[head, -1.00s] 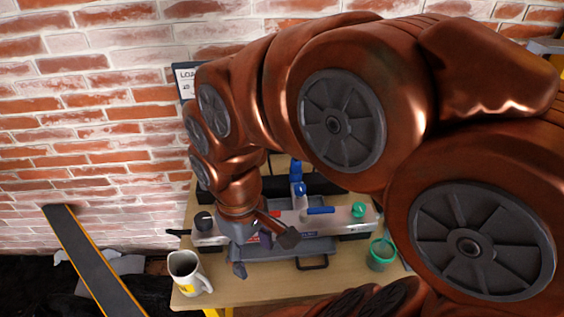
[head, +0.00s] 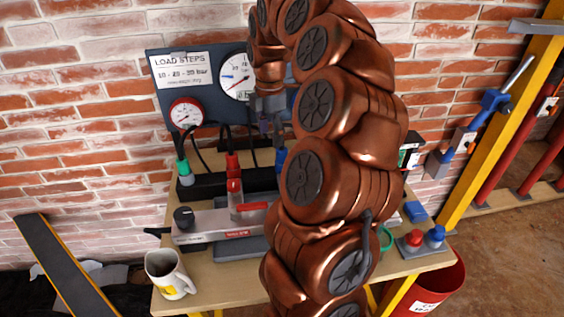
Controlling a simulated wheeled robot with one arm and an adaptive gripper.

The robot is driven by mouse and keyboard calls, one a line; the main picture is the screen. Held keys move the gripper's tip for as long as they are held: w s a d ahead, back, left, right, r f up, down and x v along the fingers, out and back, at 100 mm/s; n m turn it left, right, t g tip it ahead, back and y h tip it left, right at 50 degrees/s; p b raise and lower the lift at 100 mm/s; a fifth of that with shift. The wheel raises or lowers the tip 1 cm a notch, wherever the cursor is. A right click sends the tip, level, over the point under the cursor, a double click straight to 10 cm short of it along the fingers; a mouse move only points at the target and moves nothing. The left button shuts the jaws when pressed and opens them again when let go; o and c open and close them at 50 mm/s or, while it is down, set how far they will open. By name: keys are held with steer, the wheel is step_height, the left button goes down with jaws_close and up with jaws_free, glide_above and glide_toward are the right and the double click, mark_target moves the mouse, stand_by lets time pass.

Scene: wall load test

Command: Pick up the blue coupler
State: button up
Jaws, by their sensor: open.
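A blue coupler (head: 281,160) stands upright at the back of the bench, partly hidden by my arm, in a row with a red coupler (head: 232,165) and a green coupler (head: 183,168). My gripper (head: 267,122) points down in front of the gauge panel, above and slightly left of the blue coupler. It is open and apart from the coupler; its fingers are small and dark, and a purplish part shows between them. A second blue piece (head: 436,235) sits beside a red one (head: 412,239) on a plate at the bench's right.
A gauge panel (head: 168,95) with dials stands close behind my gripper. A pump unit with a red lever (head: 250,208) lies in front of the couplers. A mug (head: 165,273) stands front left; a red bin (head: 440,285) is at the right. Dark hoses run behind.

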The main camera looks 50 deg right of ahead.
mark_target(282, 149)
steer(key=shift+n, duration=0.4)
steer(key=d, duration=0.1)
steer(key=d+f, duration=0.1)
steer(key=d, duration=0.1)
steer(key=shift+s+d+f, duration=0.25)
steer(key=shift+d, duration=0.1)
steer(key=shift+s+f+p, duration=0.1)
steer(key=shift+f+p, duration=0.3)
steer(key=shift+f, duration=3.4)
jaws_close()
steer(key=shift+r, duration=0.1)
step_height(282, 149, up, 10)
steer(key=shift+f+b, duration=0.1)
steer(key=shift+b, duration=0.35)
